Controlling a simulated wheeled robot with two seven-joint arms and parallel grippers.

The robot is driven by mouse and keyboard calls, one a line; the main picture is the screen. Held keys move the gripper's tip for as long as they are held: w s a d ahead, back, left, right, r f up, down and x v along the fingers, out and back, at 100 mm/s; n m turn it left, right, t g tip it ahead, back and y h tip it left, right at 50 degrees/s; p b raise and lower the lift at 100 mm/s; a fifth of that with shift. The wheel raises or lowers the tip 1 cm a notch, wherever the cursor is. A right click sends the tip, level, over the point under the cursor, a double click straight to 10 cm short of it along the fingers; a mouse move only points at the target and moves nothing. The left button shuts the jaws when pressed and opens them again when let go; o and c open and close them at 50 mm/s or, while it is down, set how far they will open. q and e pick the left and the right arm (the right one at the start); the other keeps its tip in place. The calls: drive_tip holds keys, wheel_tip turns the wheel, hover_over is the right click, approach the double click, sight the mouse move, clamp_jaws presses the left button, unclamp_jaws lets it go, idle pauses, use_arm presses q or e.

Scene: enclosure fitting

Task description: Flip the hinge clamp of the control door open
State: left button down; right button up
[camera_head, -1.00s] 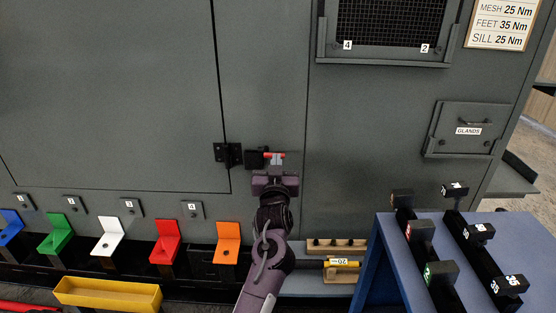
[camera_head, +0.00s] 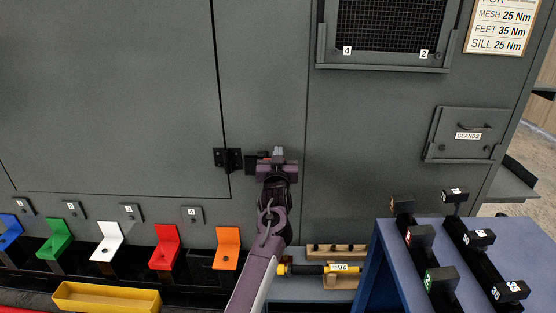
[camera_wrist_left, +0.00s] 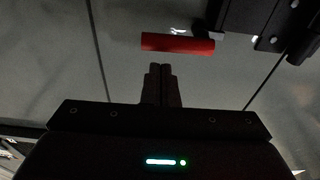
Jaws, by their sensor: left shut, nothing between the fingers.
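The hinge clamp is a black block (camera_head: 251,164) with a red handle (camera_head: 264,156), at the lower right of the large grey door (camera_head: 110,90), just right of the black hinge (camera_head: 228,160). In the left wrist view the red handle (camera_wrist_left: 178,43) lies crosswise, joined to the dark block (camera_wrist_left: 245,14). My left gripper (camera_head: 278,153) is shut and empty in front of the panel, at the handle's right end and hiding part of it. In the wrist view its fingertips (camera_wrist_left: 160,70) show a gap below the handle. My right gripper is out of view.
Coloured holders, such as the orange one (camera_head: 228,248), line the cabinet's foot. A yellow tray (camera_head: 106,297) lies at lower left. A blue table (camera_head: 385,262) with black blocks stands at right. A wooden rack (camera_head: 336,250) sits low between. The panel above the gripper is clear.

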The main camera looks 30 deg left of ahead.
use_arm(q)
drive_tip(key=shift+s+d+f, duration=0.1)
drive_tip(key=shift+s+f, duration=0.1)
drive_tip(key=shift+f, duration=0.5)
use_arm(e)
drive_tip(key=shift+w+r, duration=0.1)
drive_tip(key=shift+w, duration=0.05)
use_arm(q)
drive_tip(key=shift+f+m+p, duration=0.15)
drive_tip(key=shift+m+p, duration=0.2)
drive_tip(key=shift+m, duration=0.25)
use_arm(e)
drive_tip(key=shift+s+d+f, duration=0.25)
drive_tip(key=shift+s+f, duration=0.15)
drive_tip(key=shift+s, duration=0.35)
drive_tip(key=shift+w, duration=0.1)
